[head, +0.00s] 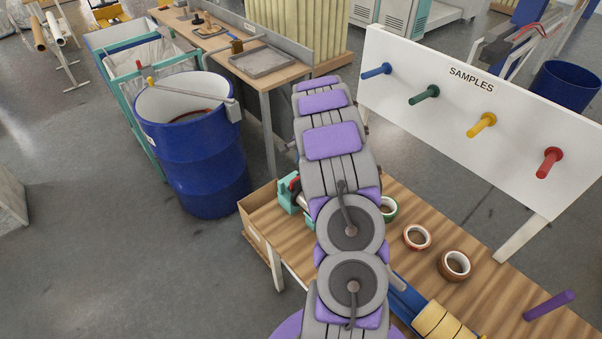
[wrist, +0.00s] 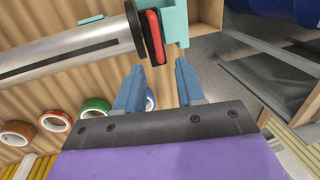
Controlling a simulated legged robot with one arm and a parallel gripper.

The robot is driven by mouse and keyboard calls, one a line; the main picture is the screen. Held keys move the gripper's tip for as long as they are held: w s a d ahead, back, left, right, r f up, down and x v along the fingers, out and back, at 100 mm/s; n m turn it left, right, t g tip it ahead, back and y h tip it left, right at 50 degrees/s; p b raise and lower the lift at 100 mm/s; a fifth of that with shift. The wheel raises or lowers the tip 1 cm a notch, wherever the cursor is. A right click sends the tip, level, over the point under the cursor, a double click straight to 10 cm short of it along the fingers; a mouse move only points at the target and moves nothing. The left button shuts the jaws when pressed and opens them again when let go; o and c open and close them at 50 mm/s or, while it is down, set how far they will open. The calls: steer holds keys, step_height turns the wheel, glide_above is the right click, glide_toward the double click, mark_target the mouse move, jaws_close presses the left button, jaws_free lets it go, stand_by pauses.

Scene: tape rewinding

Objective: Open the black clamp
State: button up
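A black clamp with a red face (wrist: 152,37) sits at the end of a metal roller (wrist: 60,62) in the wrist view, against a teal bracket (wrist: 175,24). In the head view a small red and black part (head: 294,184) shows beside a teal mount (head: 288,198), partly behind my arm. My gripper (wrist: 159,66) has its two blue fingers apart, with nothing between them. The fingertips point toward the clamp and appear just short of it. I cannot tell whether the clamp is open or shut. The head view hides my gripper behind my arm.
The wooden table (head: 400,205) holds green (head: 388,208), red (head: 416,237) and brown (head: 454,265) tape rolls. A white SAMPLES board (head: 450,105) with coloured pegs stands behind. A blue barrel (head: 195,150) is at left. Open floor lies at lower left.

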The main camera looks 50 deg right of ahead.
mark_target(297, 178)
steer(key=a+f, duration=0.2)
steer(key=f, duration=0.1)
steer(key=w+a+f, duration=0.1)
steer(key=f, duration=0.1)
steer(key=shift+w, duration=0.1)
steer(key=shift+f, duration=0.25)
steer(key=shift+d+f, duration=0.15)
steer(key=shift+d, duration=0.15)
steer(key=shift+d+f, duration=0.15)
steer(key=shift+d, duration=0.35)
steer(key=shift+d+f, duration=0.15)
steer(key=shift+d, duration=0.35)
steer(key=shift+c, duration=1)
steer(key=shift+a+r, duration=0.2)
steer(key=shift+a, duration=0.35)
steer(key=shift+a+r, duration=0.15)
steer(key=shift+a, duration=0.35)
jaws_close()
steer(key=shift+d, duration=0.25)
